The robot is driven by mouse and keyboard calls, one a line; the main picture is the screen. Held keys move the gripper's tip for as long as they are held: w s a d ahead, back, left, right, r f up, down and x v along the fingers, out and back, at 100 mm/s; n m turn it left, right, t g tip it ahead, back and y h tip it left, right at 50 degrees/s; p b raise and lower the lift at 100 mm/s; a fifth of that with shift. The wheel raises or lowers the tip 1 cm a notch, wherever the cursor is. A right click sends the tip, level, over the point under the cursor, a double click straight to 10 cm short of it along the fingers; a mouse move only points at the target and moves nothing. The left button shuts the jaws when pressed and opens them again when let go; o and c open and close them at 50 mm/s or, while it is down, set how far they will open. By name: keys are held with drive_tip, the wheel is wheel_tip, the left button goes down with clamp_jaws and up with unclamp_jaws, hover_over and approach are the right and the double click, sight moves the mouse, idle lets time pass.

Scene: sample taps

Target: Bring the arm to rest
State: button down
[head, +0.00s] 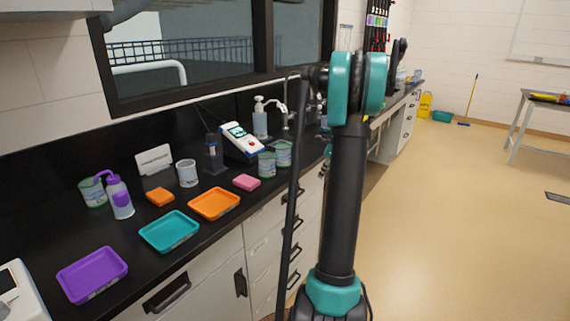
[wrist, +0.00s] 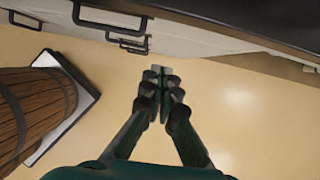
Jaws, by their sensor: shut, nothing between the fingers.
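My arm (head: 348,180) stands upright in front of the counter in the head view, with its teal joints at the top. My gripper (wrist: 158,72) shows in the wrist view with its fingertips together and nothing between them. It points over the tan floor (wrist: 230,110), close to the drawer fronts.
The black counter (head: 215,240) holds a purple tray (head: 92,274), a teal tray (head: 169,231), an orange tray (head: 214,203), bottles and jars. Drawer handles (wrist: 105,17) jut out near my gripper. A wooden barrel (wrist: 35,105) stands at left. Open floor (head: 450,220) lies right.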

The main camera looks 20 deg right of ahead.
drive_tip(key=s+a+n+h, duration=0.1)
drive_tip(key=s+a+n, duration=1.3)
drive_tip(key=a, duration=0.5)
drive_tip(key=s+a+f+n, duration=0.3)
drive_tip(key=s+a+n, duration=0.1)
drive_tip(key=s+n, duration=0.3)
drive_tip(key=s+a+f+n+h, duration=0.1)
drive_tip(key=s+a+f+n, duration=0.2)
drive_tip(key=s+n, duration=0.4)
drive_tip(key=s+a, duration=0.1)
drive_tip(key=s, duration=0.3)
drive_tip(key=shift+s+a+f+n+t+h, duration=0.25)
drive_tip(key=shift+s+n+t+h, duration=0.05)
drive_tip(key=shift+s+n, duration=0.1)
